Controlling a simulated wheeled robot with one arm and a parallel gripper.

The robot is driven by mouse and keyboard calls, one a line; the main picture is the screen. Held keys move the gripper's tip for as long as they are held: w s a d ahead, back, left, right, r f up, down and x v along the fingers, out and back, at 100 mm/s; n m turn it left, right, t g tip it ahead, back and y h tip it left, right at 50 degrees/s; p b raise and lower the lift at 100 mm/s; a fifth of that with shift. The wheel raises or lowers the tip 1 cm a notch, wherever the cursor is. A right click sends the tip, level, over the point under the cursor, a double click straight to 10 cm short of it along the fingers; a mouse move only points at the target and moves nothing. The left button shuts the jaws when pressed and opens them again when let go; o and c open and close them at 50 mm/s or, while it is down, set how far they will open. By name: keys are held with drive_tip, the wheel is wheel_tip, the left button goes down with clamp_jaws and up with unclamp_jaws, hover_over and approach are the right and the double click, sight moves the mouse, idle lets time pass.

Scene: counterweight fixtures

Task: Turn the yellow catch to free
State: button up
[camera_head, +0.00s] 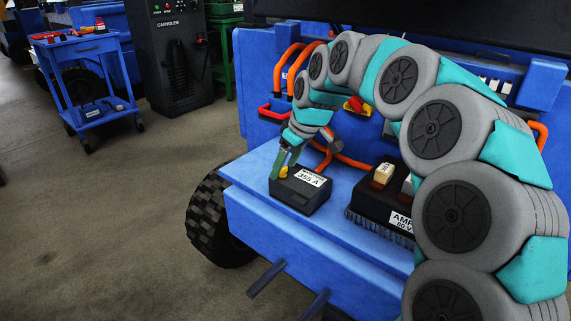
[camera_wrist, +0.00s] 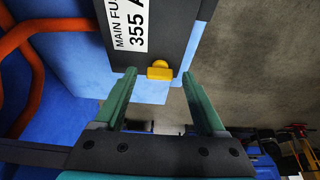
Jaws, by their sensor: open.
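The yellow catch (camera_wrist: 159,71) sits at the edge of a dark fuse box (camera_wrist: 176,30) with a white label reading "MAIN FU... 355 A". In the head view the yellow catch (camera_head: 284,172) is on the left end of the box (camera_head: 301,190), which stands on a blue ledge. My gripper (camera_wrist: 163,88) is open, its two green fingers on either side of the catch in the wrist picture. No contact shows, and I cannot tell the exact depth gap. In the head view my gripper (camera_head: 284,164) is at the box's left end, partly over the catch.
A black unit (camera_head: 386,205) with a white label stands right of the box on the blue ledge (camera_head: 254,170). Orange cables (camera_head: 337,150) run behind my gripper. A red and yellow knob (camera_head: 358,106) is on the blue panel. Open floor lies to the left.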

drive_tip(key=v, duration=0.7)
drive_tip(key=shift+r, duration=0.35)
drive_tip(key=shift+s+d, duration=0.15)
drive_tip(key=s+d+f+m+g+h, duration=0.1)
drive_tip(key=s+d+f+m, duration=0.2)
drive_tip(key=s, duration=1)
drive_tip(key=s+d+f+m+g+h, duration=0.1)
drive_tip(key=s+d+f+m, duration=0.3)
drive_tip(key=s, duration=0.9)
drive_tip(key=s+d+f+m+g+h, duration=0.1)
drive_tip(key=s+d+f+m+g, duration=0.1)
drive_tip(key=s+d+f, duration=0.5)
drive_tip(key=s+f+m, duration=0.1)
drive_tip(key=s+f, duration=0.2)
drive_tip(key=s, duration=0.3)
drive_tip(key=shift+f+m+h, duration=0.2)
drive_tip(key=shift+m+h, duration=0.1)
drive_tip(key=shift+s+d, duration=0.1)
drive_tip(key=shift+d, duration=0.05)
drive_tip(key=shift+c, duration=0.4)
